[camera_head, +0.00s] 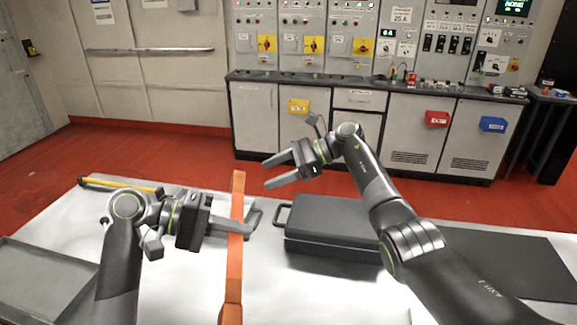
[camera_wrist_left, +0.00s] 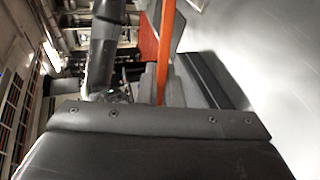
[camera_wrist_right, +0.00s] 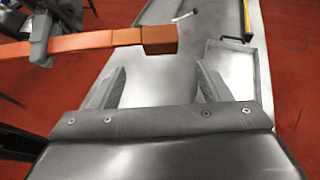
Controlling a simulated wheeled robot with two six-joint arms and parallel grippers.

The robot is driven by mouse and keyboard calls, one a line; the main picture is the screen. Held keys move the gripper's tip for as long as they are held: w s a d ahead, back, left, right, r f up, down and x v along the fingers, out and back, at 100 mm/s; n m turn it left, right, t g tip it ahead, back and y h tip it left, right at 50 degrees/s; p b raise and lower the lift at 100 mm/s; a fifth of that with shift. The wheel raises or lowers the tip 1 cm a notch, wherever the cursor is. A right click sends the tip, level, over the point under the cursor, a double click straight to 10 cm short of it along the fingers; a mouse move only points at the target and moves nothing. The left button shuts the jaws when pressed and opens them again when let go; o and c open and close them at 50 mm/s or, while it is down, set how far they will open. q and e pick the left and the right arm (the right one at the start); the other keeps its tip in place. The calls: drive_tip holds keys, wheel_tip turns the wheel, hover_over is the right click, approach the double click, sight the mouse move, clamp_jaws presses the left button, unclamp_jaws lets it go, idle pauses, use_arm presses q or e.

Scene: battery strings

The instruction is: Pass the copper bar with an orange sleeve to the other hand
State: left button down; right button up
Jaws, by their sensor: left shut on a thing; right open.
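The copper bar with an orange sleeve (camera_head: 235,272) stands out long and narrow in the head view, running from the near edge up past my left gripper. My left gripper (camera_head: 237,226) is shut on it. The bar also shows in the left wrist view (camera_wrist_left: 165,50), partly hidden by the gripper body. My right gripper (camera_head: 283,170) is open and empty, up and to the right of the bar's far end. In the right wrist view the bar (camera_wrist_right: 100,40) lies beyond the open fingers (camera_wrist_right: 160,88), apart from them, with its end at upper middle.
A dark grey case (camera_head: 330,222) with a handle lies on the white table (camera_head: 190,290) right of the bar. A black mat (camera_head: 510,262) is at right and a grey tray (camera_head: 40,285) at left. A yellow-handled tool (camera_head: 120,185) lies at the back left. Control cabinets stand beyond.

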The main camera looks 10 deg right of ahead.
use_arm(q)
drive_tip(key=shift+r, duration=0.1)
use_arm(e)
drive_tip(key=x, duration=0.8)
drive_tip(key=shift+r, duration=0.1)
clamp_jaws()
use_arm(q)
drive_tip(key=c, duration=1.5)
unclamp_jaws()
use_arm(e)
drive_tip(key=shift+r, duration=0.1)
use_arm(q)
drive_tip(key=shift+a, duration=0.1)
